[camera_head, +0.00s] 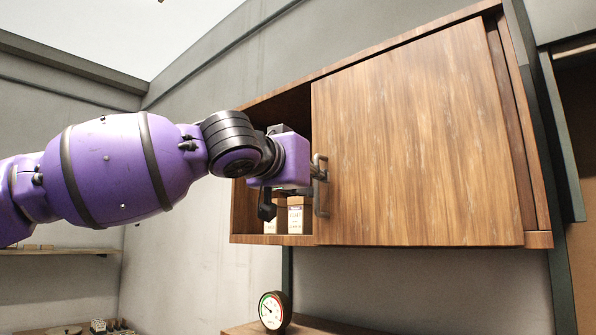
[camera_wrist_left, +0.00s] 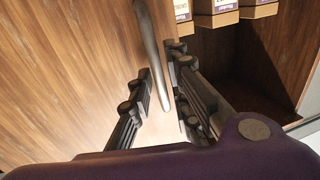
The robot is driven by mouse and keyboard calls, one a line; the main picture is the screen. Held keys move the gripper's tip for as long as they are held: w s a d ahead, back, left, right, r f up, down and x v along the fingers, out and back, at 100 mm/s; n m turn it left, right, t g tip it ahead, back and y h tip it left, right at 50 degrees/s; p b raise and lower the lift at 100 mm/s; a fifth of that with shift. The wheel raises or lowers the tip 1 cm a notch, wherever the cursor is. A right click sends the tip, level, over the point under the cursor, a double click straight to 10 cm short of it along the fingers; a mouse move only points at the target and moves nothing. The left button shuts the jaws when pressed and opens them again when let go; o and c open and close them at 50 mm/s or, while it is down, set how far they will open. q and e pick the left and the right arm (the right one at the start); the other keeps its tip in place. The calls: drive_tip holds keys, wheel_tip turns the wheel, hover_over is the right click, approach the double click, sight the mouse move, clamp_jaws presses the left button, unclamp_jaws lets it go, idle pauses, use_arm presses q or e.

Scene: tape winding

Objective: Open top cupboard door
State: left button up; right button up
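The top cupboard (camera_head: 384,242) is a wooden wall unit. Its wooden door (camera_head: 420,145) covers the middle and right, leaving an opening at the left. The door's grey vertical handle (camera_head: 321,200) is at its left edge; it also shows in the left wrist view (camera_wrist_left: 153,50). My left gripper (camera_head: 297,190) is at the handle, in front of the opening. In the left wrist view, the fingers of my left gripper (camera_wrist_left: 162,85) are apart, with the handle's bar between them. I cannot tell whether either finger touches it. My right gripper is out of view.
Small labelled boxes (camera_head: 295,216) stand inside the open left part and show in the wrist view (camera_wrist_left: 215,10). A round gauge (camera_head: 272,311) stands below the cupboard. A shelf (camera_head: 60,251) is at the lower left. A dark upright frame (camera_head: 545,130) borders the cupboard's right side.

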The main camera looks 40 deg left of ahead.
use_arm(q)
drive_tip(key=s+d, duration=0.1)
drive_tip(key=s, duration=1)
drive_tip(key=shift+d, duration=0.15)
